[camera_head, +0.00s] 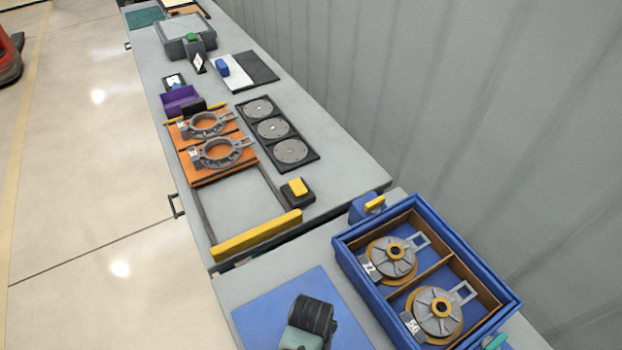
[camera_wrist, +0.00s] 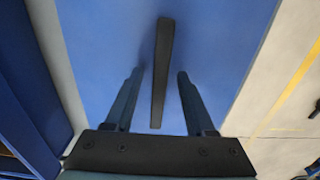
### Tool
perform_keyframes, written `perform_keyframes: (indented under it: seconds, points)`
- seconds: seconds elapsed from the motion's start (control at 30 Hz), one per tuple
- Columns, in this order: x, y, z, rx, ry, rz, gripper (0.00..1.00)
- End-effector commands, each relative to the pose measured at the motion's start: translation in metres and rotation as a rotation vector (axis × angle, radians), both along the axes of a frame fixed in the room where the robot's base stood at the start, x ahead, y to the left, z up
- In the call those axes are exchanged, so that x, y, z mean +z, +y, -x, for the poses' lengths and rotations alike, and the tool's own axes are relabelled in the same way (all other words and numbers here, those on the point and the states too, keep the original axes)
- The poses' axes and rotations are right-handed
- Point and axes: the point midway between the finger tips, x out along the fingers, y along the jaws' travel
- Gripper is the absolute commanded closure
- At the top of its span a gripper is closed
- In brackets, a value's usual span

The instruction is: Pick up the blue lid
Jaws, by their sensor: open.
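The blue lid (camera_head: 262,314) is a flat blue panel lying on the near grey table, left of the blue crate. In the wrist view the lid (camera_wrist: 105,40) fills most of the picture, with a long black bar handle (camera_wrist: 162,60) along its middle. My gripper (camera_wrist: 160,74) is open above the lid. One finger shows on each side of the bar, with gaps between. I cannot tell how far the fingertips are above the lid surface. In the head view my wrist covers the lid's middle and the handle.
The blue crate (camera_head: 352,262) stands open right of the lid, with two grey-and-yellow flanged parts (camera_head: 391,259) in divided compartments. A blue block with a yellow top (camera_head: 368,207) is behind it. The farther table holds orange plates (camera_head: 216,179), a black disc tray (camera_head: 313,153) and a yellow bar (camera_head: 255,236).

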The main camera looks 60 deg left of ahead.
Motion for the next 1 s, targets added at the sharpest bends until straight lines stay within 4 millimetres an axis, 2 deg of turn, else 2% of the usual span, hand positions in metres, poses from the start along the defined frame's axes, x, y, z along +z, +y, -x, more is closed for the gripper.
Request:
perform_keyframes:
  seconds: [0.07,0.3,0.4,1.0]
  points:
    - [0.0002,0.0001,-0.0001,0.0,0.0,0.0,0.45]
    - [0.0004,0.0001,-0.0001,0.0,0.0,0.0,0.86]
    - [0.0004,0.0001,-0.0001,0.0,0.0,0.0,1.0]
    - [0.0007,0.0001,0.0,0.0,0.0,0.0,1.0]
